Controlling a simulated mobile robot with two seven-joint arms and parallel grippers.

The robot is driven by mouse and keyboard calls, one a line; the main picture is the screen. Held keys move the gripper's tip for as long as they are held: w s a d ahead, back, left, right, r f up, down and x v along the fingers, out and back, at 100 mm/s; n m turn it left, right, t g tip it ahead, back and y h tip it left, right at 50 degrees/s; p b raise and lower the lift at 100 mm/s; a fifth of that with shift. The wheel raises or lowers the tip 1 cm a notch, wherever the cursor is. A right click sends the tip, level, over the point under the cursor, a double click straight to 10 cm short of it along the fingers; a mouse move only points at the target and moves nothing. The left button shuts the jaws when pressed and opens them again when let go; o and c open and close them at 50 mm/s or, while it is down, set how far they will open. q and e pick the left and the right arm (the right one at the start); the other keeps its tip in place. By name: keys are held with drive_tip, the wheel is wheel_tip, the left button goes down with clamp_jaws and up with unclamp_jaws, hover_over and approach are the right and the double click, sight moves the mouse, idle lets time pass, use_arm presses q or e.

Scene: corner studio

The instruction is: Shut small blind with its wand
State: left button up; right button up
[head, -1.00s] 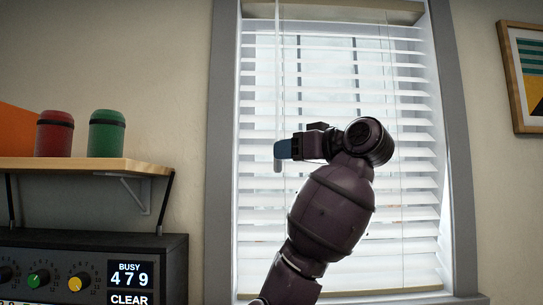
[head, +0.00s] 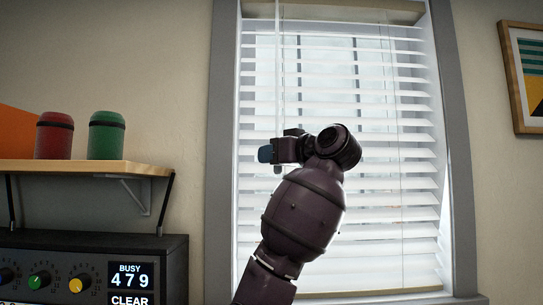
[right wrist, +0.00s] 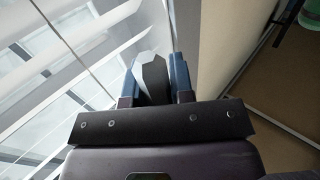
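The small blind (head: 400,120) hangs in the window in the head view; its white slats are tilted open, with light showing between them. Its pale wand (head: 277,60) hangs straight down at the left side, its lower tip just below my right gripper. My right gripper (head: 267,153) is at the wand's lower end, with its blue fingers pointing left. In the right wrist view, the grey wand (right wrist: 152,80) fills the narrow gap between the two blue fingers, and the right gripper (right wrist: 155,78) looks shut on it. My left gripper is not in view.
A wooden shelf (head: 90,166) on the left holds a red canister (head: 54,138) and a green canister (head: 105,138). Below it stands a dark panel with knobs (head: 90,270). A framed picture (head: 525,75) hangs at the right. The window frame (head: 222,130) borders the blind.

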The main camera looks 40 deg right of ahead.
clamp_jaws()
drive_tip(key=shift+h, duration=0.3)
drive_tip(key=m+g+h+p, duration=0.1)
drive_tip(key=m+g+h, duration=0.4)
drive_tip(key=m+h, duration=0.1)
drive_tip(key=s+d+m+g+h, duration=0.1)
drive_tip(key=m+g+h, duration=0.4)
drive_tip(key=m+h, duration=0.1)
drive_tip(key=d+m+g+h+p, duration=0.1)
drive_tip(key=m+g+h, duration=0.4)
drive_tip(key=g+h, duration=0.1)
drive_tip(key=shift+s+m+h+p, duration=0.3)
drive_tip(key=shift+m+h, duration=0.1)
drive_tip(key=shift+h, duration=0.1)
drive_tip(key=shift+g, duration=0.4)
drive_tip(key=o, duration=0.6)
unclamp_jaws()
